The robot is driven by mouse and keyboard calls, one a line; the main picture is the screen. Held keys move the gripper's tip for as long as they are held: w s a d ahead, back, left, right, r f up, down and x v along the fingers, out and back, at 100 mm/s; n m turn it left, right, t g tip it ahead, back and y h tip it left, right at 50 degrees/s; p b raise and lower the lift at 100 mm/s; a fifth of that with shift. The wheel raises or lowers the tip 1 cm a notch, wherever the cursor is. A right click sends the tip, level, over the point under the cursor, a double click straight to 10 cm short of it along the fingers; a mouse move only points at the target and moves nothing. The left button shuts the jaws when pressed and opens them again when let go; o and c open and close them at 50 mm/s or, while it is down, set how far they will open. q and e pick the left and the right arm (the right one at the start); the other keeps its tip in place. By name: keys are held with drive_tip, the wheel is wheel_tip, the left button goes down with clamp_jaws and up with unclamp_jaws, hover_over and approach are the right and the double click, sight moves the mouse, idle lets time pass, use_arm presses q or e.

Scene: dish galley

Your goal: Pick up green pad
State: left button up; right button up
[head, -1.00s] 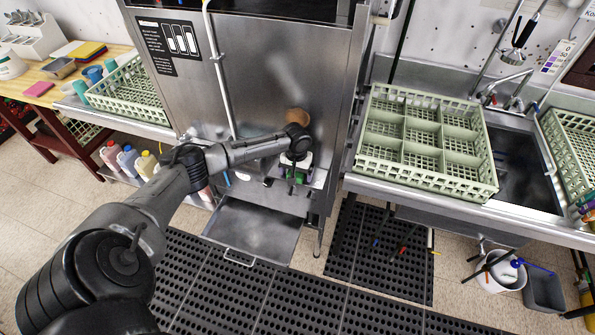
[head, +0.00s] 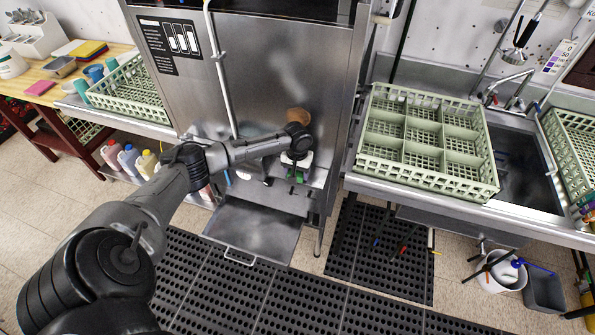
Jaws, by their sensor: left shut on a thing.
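My left gripper (head: 296,172) points down in front of the steel dish machine, over a small ledge on its lower front. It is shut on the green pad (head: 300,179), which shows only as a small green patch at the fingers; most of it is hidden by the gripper. I cannot tell whether the pad touches the ledge. My right gripper is not in view.
The steel dish machine (head: 270,70) stands close behind my left gripper. An open steel drawer (head: 255,228) sits low beneath it. A green divided rack (head: 425,190) stands on the right counter by the sink. Black mats (head: 300,305) cover the floor.

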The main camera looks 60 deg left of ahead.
use_arm(q)
drive_tip(key=shift+r, duration=0.55)
wheel_tip(320, 180, up, 3)
drive_tip(key=shift+f, duration=0.2)
drive_tip(key=w+d+r, duration=0.2)
drive_tip(key=d+r, duration=0.1)
drive_tip(key=d, duration=0.2)
drive_tip(key=w+d+r+b, duration=0.1)
drive_tip(key=w+d+r, duration=0.1)
drive_tip(key=d+r, duration=0.2)
drive_tip(key=shift+w+d, duration=0.25)
drive_tip(key=shift+d, duration=0.65)
drive_tip(key=shift+r, duration=0.1)
